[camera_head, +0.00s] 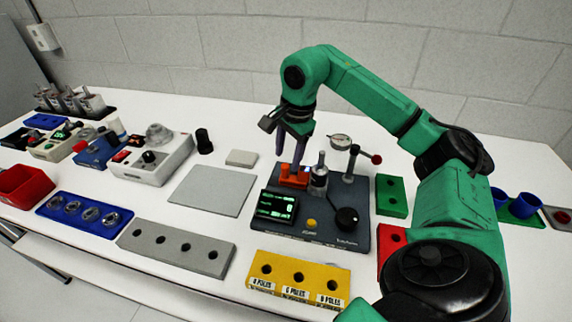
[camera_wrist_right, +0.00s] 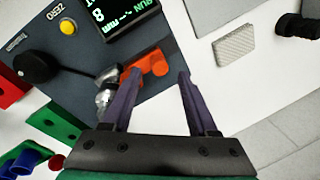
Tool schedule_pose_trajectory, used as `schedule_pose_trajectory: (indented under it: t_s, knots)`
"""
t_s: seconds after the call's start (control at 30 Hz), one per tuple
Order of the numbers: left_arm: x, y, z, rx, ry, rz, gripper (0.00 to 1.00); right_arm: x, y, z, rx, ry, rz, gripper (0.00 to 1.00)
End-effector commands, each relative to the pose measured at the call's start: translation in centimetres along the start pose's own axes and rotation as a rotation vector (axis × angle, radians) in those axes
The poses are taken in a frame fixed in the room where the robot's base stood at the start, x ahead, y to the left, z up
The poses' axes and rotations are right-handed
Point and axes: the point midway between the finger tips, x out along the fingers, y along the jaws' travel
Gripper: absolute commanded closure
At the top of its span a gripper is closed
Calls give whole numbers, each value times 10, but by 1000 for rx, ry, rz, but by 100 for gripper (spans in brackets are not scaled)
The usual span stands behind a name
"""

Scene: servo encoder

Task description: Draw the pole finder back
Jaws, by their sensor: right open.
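An orange-red block (camera_head: 293,176), which looks like the pole finder, sits on the dark encoder test station (camera_head: 335,236), left of a metal cylinder (camera_head: 319,178). In the right wrist view the orange block (camera_wrist_right: 152,62) shows beyond and between the fingertips, closer to the left one. My right gripper (camera_head: 293,156) points down over it, with its purple fingers spread and nothing held. Contact with the block cannot be made out. The wrist view shows the same open gripper (camera_wrist_right: 159,73). My left gripper is out of view.
The station carries a lit display (camera_head: 277,206), a black knob (camera_head: 346,218) and a dial gauge (camera_head: 340,142) on a post. A yellow pole block (camera_head: 299,278) lies in front, a green block (camera_head: 391,196) right. A grey mat (camera_head: 212,190) lies left.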

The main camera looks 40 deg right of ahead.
Motion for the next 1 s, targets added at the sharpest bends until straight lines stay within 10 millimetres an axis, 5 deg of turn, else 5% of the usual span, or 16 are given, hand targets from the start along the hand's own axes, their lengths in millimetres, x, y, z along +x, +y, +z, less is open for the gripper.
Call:
schedule_pose_trajectory:
  t_s: [0.2,0.47,0.6,0.63,1.0]
  knots:
    - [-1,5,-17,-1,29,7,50,30,0,0,0,0,-1,41]
    - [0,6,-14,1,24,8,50,32,0,0,0,0,-2,41]
    - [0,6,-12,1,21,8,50,32,0,0,0,0,-2,95]
    - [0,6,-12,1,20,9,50,32,0,0,0,0,-2,100]
    - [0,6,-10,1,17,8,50,32,0,0,0,-1,-3,100]
